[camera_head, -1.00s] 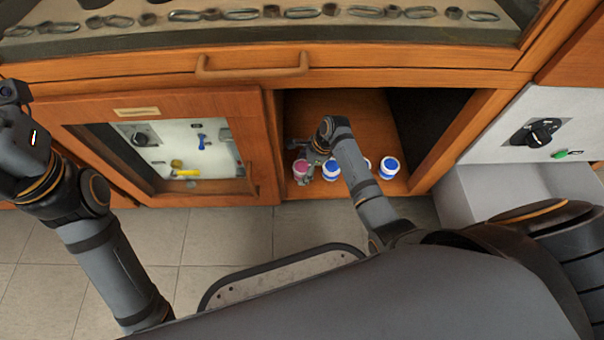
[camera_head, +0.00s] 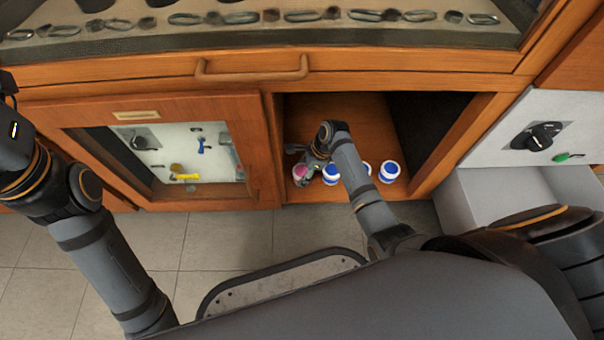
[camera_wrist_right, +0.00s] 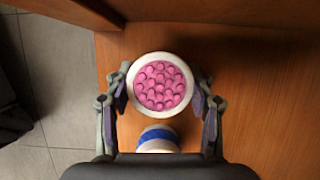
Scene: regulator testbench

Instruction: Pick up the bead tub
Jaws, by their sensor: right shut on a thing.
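The bead tub is probably the round white tub filled with pink beads (camera_wrist_right: 160,84), seen from above in the right wrist view. It also shows as a pink-topped tub in the head view (camera_head: 300,171), in the open cupboard at the left. My right gripper (camera_head: 309,171) is shut on it, with one finger on each side of the tub in the wrist view (camera_wrist_right: 160,90). A blue-and-white tub (camera_head: 330,174) stands close beside it and shows partly in the wrist view (camera_wrist_right: 158,139). My left arm is at the left edge; its fingers are out of view.
More blue-and-white tubs stand to the right on the cupboard floor (camera_head: 389,172), one partly behind my right arm. The cupboard's side wall is close to the left. A glass-fronted wooden door (camera_head: 185,103) is at the left, and a grey drawer unit (camera_head: 535,190) at the right.

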